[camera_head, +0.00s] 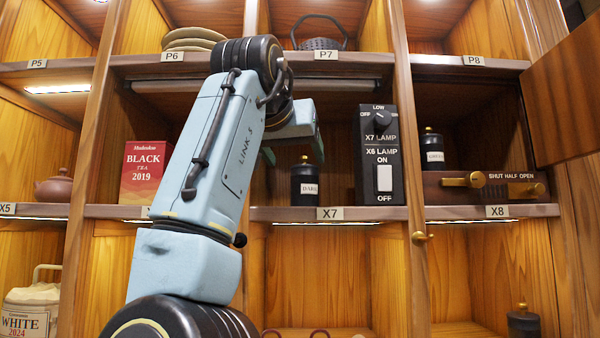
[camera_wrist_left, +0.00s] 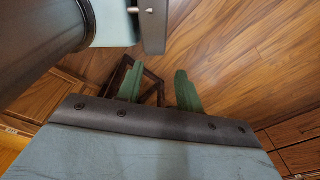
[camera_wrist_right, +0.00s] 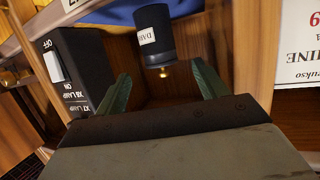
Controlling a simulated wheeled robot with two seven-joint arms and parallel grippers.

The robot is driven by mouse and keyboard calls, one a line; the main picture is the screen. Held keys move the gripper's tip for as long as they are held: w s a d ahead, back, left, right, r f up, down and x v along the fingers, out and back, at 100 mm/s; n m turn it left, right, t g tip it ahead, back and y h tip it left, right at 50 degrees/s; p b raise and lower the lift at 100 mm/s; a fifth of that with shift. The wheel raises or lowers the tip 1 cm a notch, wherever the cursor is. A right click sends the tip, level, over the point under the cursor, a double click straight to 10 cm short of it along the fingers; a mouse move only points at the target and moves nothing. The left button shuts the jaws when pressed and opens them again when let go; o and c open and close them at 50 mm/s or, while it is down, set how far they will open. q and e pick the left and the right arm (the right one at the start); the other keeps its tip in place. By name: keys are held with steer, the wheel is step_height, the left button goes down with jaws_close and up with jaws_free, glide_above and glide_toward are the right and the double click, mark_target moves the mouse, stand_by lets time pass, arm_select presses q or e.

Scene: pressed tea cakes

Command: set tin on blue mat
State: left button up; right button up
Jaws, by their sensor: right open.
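A black tin (camera_head: 305,183) with a pale label and a gold lid knob stands upright on the X7 shelf. In the right wrist view the tin (camera_wrist_right: 154,33) appears upside down, beyond the fingertips. The blue mat (camera_wrist_right: 100,17) shows there on both sides of the tin's base; the tin appears to stand on or over it, but the contact is unclear. My right gripper (camera_head: 293,152) is open around empty space, close to the tin's upper part. My left gripper (camera_wrist_left: 159,88) is open and empty over a wooden floor, outside the head view.
A black lamp switch box (camera_head: 380,155) stands right of the tin. A red tea box (camera_head: 145,172) is to the left. Another black tin (camera_head: 432,152) sits in X8, beside an open cabinet door (camera_head: 565,90). Shelf dividers bound the X7 space.

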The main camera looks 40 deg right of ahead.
steer(key=v, duration=0.3)
steer(key=shift+s+a, duration=0.15)
